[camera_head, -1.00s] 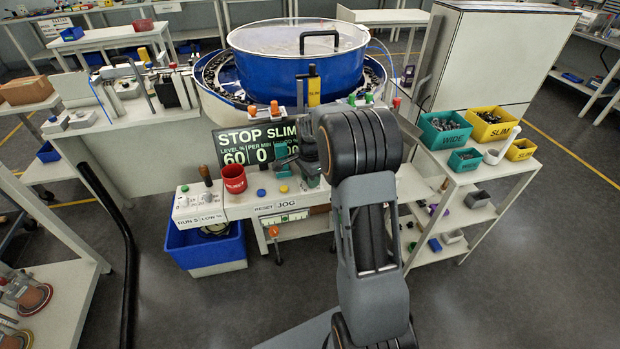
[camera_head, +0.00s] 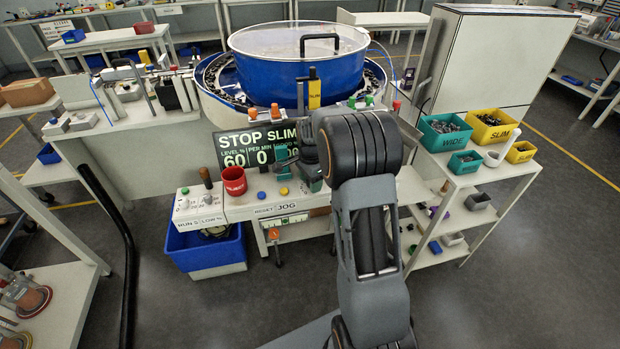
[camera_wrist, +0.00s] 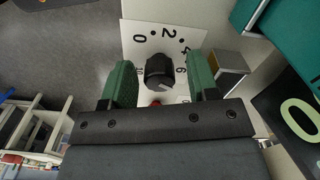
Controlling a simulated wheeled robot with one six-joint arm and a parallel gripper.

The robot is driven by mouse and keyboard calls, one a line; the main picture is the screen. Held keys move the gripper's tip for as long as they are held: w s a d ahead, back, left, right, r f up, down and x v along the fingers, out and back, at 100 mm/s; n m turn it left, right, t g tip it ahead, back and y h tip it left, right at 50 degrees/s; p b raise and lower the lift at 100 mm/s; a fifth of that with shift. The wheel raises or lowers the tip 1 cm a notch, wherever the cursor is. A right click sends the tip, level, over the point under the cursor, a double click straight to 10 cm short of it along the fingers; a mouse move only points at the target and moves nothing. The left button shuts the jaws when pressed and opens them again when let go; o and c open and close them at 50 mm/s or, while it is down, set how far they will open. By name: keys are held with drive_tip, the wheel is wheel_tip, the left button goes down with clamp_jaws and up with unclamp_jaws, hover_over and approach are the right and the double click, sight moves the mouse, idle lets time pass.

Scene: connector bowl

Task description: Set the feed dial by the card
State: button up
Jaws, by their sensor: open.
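The feed dial (camera_wrist: 160,72) is a black knob on a white plate marked 0, 2, 4, 6 and 10 in the wrist view. My gripper (camera_wrist: 160,84) is open, with one green finger on either side of the knob. I cannot tell whether the fingers touch it, nor read its pointer surely. In the head view my gripper (camera_head: 312,180) is over the bench, partly behind my arm, and the dial is hidden. The display (camera_head: 236,146) shows STOP, SLIM, level 60 and 0 per min.
A grey block (camera_wrist: 228,70) is right of the dial. Green WIDE and yellow SLIM bins (camera_head: 492,126) sit on the right shelf. A blue bin (camera_head: 205,246) is below the bench.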

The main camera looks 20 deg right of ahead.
wheel_tip(320, 180, up, 14)
idle(0.6)
drive_tip(key=shift+f, duration=0.1)
drive_tip(key=s+a+n+t, duration=0.1)
drive_tip(key=s+a+n, duration=0.2)
drive_tip(key=s+n, duration=0.2)
drive_tip(key=s+a+n+t+p, duration=0.1)
drive_tip(key=s+a+n, duration=0.3)
drive_tip(key=s, duration=0.5)
drive_tip(key=s+a+n+t+p, duration=0.1)
drive_tip(key=s+a+n, duration=0.3)
drive_tip(key=s+n, duration=0.4)
drive_tip(key=shift+f+t, duration=0.15)
drive_tip(key=shift+t, duration=0.15)
